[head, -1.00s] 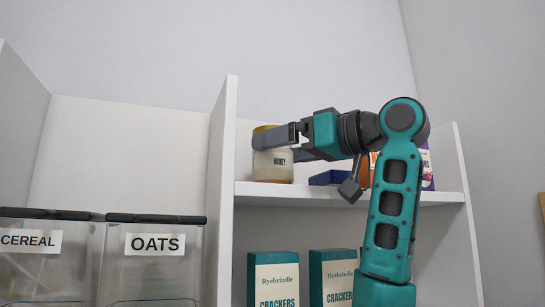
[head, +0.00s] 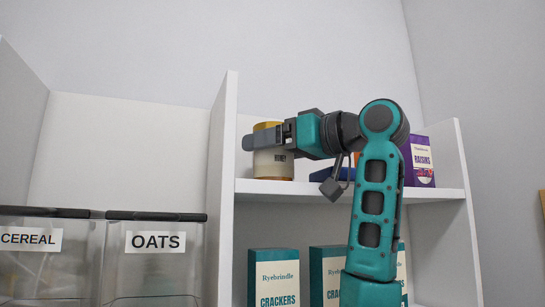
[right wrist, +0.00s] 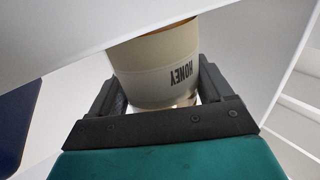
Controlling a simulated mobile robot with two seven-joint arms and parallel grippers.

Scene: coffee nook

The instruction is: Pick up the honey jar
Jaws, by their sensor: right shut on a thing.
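The honey jar (head: 273,167) stands upright on the upper shelf (head: 330,190) in the head view, beside the left divider. It has a cream body with a HONEY label and a yellowish lid. My right gripper (head: 262,142) reaches in from the right and is shut on the jar, with a finger across its front that hides part of it. In the right wrist view the honey jar (right wrist: 157,70) sits between the two dark fingers of my right gripper (right wrist: 165,95). I cannot tell whether its base is off the shelf. My left gripper is not in view.
A purple raisins box (head: 420,162) stands at the right of the upper shelf. A dark blue item (head: 322,176) lies behind my arm. Cracker boxes (head: 273,278) stand below. Left of the divider (head: 221,150) are clear cereal (head: 40,265) and oats (head: 150,270) bins.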

